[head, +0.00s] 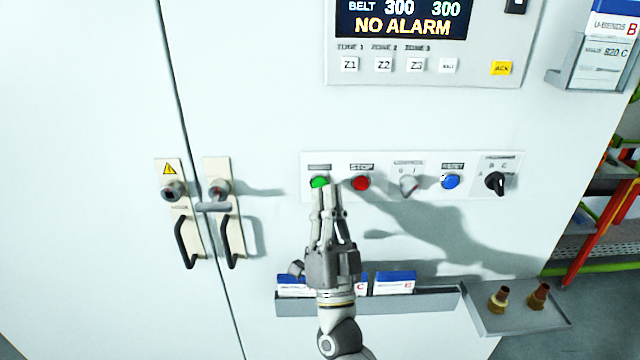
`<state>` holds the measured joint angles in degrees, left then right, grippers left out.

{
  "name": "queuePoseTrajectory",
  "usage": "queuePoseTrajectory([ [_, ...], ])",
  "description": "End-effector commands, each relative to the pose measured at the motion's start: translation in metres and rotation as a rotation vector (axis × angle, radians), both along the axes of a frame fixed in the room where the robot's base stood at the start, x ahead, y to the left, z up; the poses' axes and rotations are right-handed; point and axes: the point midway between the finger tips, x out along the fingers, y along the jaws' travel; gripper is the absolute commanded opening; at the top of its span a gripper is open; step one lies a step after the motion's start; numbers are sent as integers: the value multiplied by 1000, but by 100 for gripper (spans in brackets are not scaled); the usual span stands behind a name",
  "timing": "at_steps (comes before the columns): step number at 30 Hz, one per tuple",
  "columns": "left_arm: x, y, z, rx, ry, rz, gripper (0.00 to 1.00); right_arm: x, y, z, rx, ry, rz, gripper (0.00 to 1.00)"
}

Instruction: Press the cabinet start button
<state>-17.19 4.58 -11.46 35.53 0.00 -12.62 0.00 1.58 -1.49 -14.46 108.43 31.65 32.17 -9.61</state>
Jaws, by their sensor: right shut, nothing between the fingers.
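The green button (319,183) sits at the left end of the white button strip (430,157) on the pale cabinet front. Its label is too small to read; the red button (361,183) beside it is labelled STOP. My right gripper (328,188) is shut and empty, with its fingers pointing up toward the panel. Its fingertips overlap the lower edge of the green button in the head view. I cannot tell whether they touch it. My left gripper is not in view.
A blue reset button (450,181) and a black selector (495,182) sit further right. The display (400,20) above reads NO ALARM. Door handles (187,243) stick out at left.

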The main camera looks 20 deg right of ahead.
Motion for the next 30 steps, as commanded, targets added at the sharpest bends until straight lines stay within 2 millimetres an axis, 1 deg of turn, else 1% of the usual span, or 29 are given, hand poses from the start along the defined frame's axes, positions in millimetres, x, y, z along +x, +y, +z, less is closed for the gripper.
queuePoseTrajectory([
  [9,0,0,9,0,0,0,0,-31,9,0,1,2,1,0],
  [14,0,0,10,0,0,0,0,-42,12,0,0,1,0,0],
  [18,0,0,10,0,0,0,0,-45,13,0,0,0,0,0],
  [30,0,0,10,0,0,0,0,-44,13,0,0,0,0,0],
])
